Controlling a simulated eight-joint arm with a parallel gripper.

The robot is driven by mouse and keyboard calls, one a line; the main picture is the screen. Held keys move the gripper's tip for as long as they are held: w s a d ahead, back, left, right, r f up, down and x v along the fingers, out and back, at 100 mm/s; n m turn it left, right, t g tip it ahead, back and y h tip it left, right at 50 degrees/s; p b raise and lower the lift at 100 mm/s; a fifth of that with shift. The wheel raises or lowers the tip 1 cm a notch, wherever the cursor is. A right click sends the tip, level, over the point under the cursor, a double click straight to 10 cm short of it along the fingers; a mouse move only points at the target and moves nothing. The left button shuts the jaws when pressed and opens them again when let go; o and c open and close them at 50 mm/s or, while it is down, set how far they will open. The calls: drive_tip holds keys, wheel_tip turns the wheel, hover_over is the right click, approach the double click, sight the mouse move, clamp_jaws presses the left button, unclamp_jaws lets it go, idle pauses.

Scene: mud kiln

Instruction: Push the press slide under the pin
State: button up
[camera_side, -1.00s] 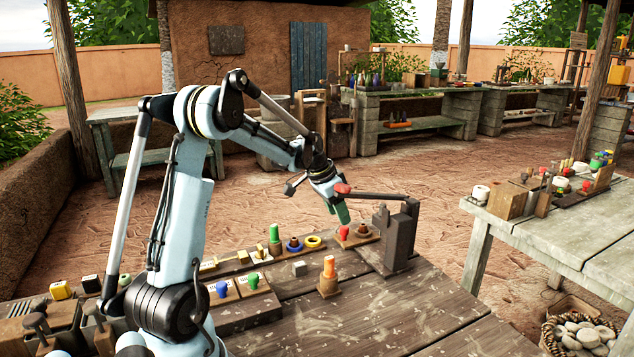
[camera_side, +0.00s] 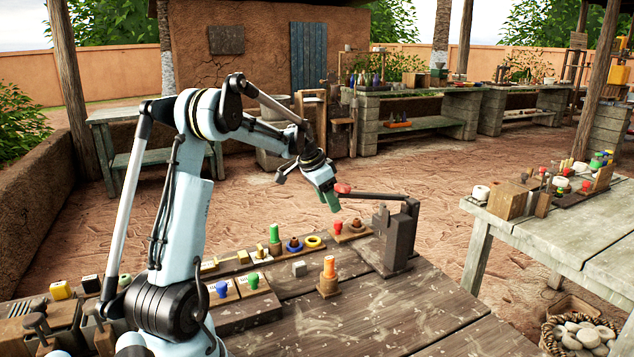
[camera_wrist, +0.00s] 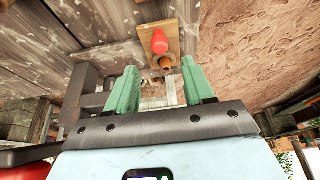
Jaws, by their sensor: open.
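The press (camera_side: 398,240) is a dark upright frame at the table's far right corner, with a lever ending in a red knob (camera_side: 343,188). The slide (camera_side: 350,236) is a small wooden board left of the press, carrying a red peg and a brown piece; it also shows in the wrist view (camera_wrist: 178,12). My gripper (camera_side: 333,206) hangs above and slightly left of the slide, its green fingers open and empty. In the wrist view, my gripper (camera_wrist: 160,75) has its fingers apart, with the brown piece showing between them. The pin cannot be made out.
An orange peg on a wooden block (camera_side: 328,280) and a small grey cube (camera_side: 298,268) stand on the table near the slide. Green, blue and yellow parts (camera_side: 290,244) line the far edge.

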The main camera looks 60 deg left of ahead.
drive_tip(key=v, duration=0.5)
wheel_tip(320, 180, up, 17)
hover_over(338, 222)
drive_tip(key=s, duration=0.5)
drive_tip(key=w+d+r, duration=0.1)
drive_tip(key=d, duration=1.2)
drive_tip(key=shift+w+d+y, duration=0.2)
drive_tip(key=shift+d+y, duration=0.1)
drive_tip(key=shift+r, duration=0.15)
drive_tip(key=s+a+f, duration=0.1)
drive_tip(key=a+f, duration=1.3)
drive_tip(key=f, duration=0.4)
drive_tip(key=x, duration=1.2)
drive_tip(key=shift+s+d+f, duration=0.15)
drive_tip(key=shift+d, duration=0.25)
